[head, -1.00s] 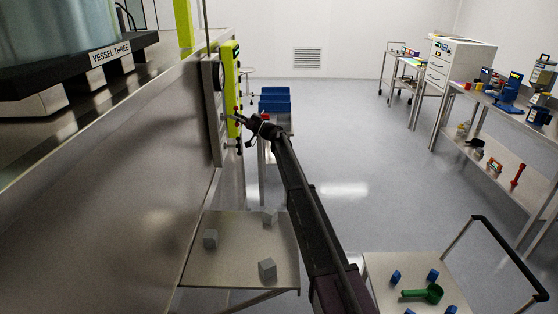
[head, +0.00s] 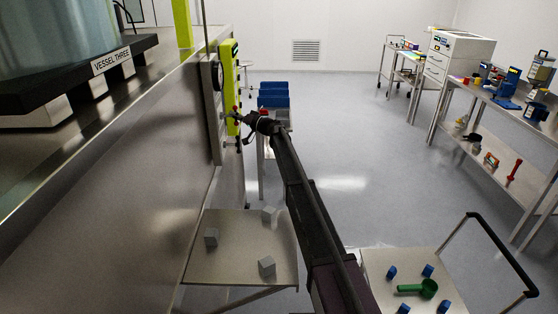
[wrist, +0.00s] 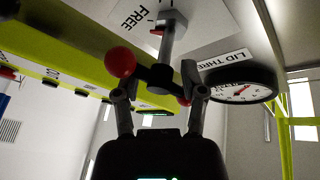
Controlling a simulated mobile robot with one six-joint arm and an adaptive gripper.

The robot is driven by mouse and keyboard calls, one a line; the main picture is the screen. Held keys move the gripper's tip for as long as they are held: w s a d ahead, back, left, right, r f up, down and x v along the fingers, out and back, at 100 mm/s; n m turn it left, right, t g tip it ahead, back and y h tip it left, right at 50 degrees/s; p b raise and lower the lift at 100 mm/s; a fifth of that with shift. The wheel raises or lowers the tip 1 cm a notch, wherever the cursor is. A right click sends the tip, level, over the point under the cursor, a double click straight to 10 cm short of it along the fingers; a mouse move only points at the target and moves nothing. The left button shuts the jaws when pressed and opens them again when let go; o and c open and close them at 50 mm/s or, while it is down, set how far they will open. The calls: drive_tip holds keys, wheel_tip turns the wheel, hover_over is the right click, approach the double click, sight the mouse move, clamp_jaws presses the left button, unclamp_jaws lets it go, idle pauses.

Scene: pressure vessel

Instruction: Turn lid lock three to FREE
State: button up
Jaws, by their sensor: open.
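Lid lock three shows in the wrist view as a metal shaft (wrist: 168,45) out of a pale plate, with a dark crossbar (wrist: 155,76) at its end. A red ball (wrist: 121,62) caps the crossbar's left end; a second red end shows partly behind the right finger. A FREE label (wrist: 133,18) is on the plate, left of the shaft, and a LID THREE label (wrist: 228,60) is to the right. My gripper (wrist: 157,88) is open, its fingers either side of the crossbar's middle; I cannot tell whether they touch it. In the head view my gripper (head: 240,118) is at the vessel's side panel.
A round gauge (wrist: 237,88) sits close to the right finger. A yellow-green panel (head: 231,85) stands beside the lock. Below is a metal shelf (head: 225,272) with grey blocks. Blue bins (head: 273,95) stand beyond my gripper.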

drive_tip(key=shift+r+m+g+h+p, duration=0.15)
drive_tip(key=shift+m+h+p, duration=0.35)
drive_tip(key=shift+m+p, duration=0.5)
drive_tip(key=shift+f+m+g+h+p, duration=0.15)
drive_tip(key=shift+m+h+p, duration=0.4)
drive_tip(key=shift+m, duration=0.75)
drive_tip(key=shift+r+m+g+h+p, duration=0.1)
drive_tip(key=shift+m+g+h+p, duration=0.45)
drive_tip(key=shift+m+p, duration=1)
drive_tip(key=p+v, duration=0.2)
drive_tip(key=v, duration=1.2)
drive_tip(key=s+d+f+n+g+h, duration=0.1)
drive_tip(key=s+f, duration=0.3)
drive_tip(key=s, duration=0.6)
drive_tip(key=s+d+f+n+g+h, duration=0.1)
drive_tip(key=s+d+f+h, duration=0.3)
drive_tip(key=s, duration=0.5)
drive_tip(key=shift+s+f+g, duration=0.4)
drive_tip(key=shift+f+g, duration=0.25)
drive_tip(key=shift+d, duration=0.15)
